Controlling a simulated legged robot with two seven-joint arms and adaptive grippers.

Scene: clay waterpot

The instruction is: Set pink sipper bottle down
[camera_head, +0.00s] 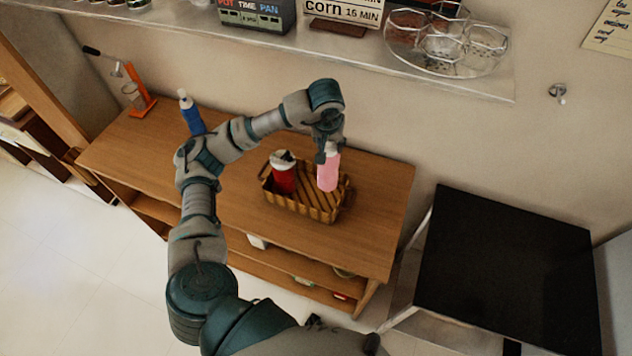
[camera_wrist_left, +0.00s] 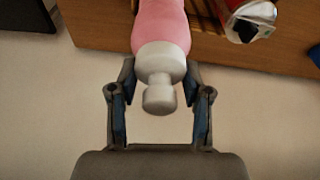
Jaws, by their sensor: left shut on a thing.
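The pink sipper bottle (camera_head: 328,172) has a white cap and stands roughly upright at the right end of a brown slatted basket (camera_head: 302,206) on the wooden table. My left gripper (camera_head: 329,146) comes down from above and is shut on the bottle's top. In the left wrist view the white cap of the bottle (camera_wrist_left: 160,75) sits between the two fingers of the gripper (camera_wrist_left: 158,100), and the pink body extends beyond. Whether the bottle's base touches the basket floor cannot be told. My right gripper is not in view.
A red bottle (camera_head: 283,174) stands in the basket's left part. A blue bottle (camera_head: 191,113) and an orange stand (camera_head: 140,98) are at the table's left. The table's right end (camera_head: 385,215) is clear. A shelf (camera_head: 330,50) with boxes and glasses runs above.

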